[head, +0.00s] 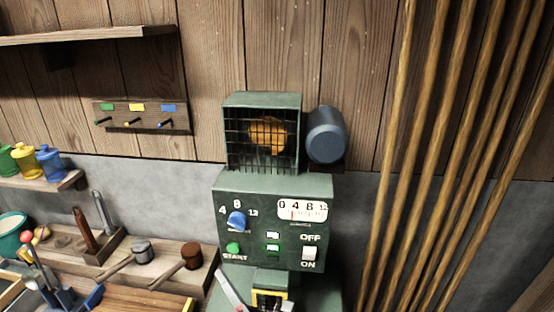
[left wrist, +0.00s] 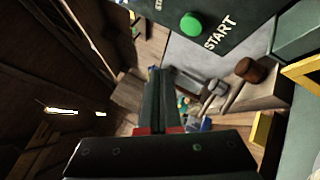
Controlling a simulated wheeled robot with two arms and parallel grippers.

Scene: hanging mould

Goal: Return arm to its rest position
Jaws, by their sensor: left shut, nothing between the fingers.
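My left gripper (head: 228,289) shows low in the head view, in front of the lower part of the green machine (head: 228,192). In the left wrist view its dark fingers (left wrist: 156,72) lie together, shut, with nothing between them. The green START button (head: 233,248) is above the gripper in the head view and also shows in the left wrist view (left wrist: 192,23). The fingers are apart from the button. My right gripper is in neither view.
The machine has a wire cage (head: 262,135) with something orange inside and a blue-grey cylinder (head: 326,135) beside it. Mallets (head: 178,266) lie on the bench to its left. A peg rack (head: 140,115) is on the wall. Long poles (head: 440,150) stand at right.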

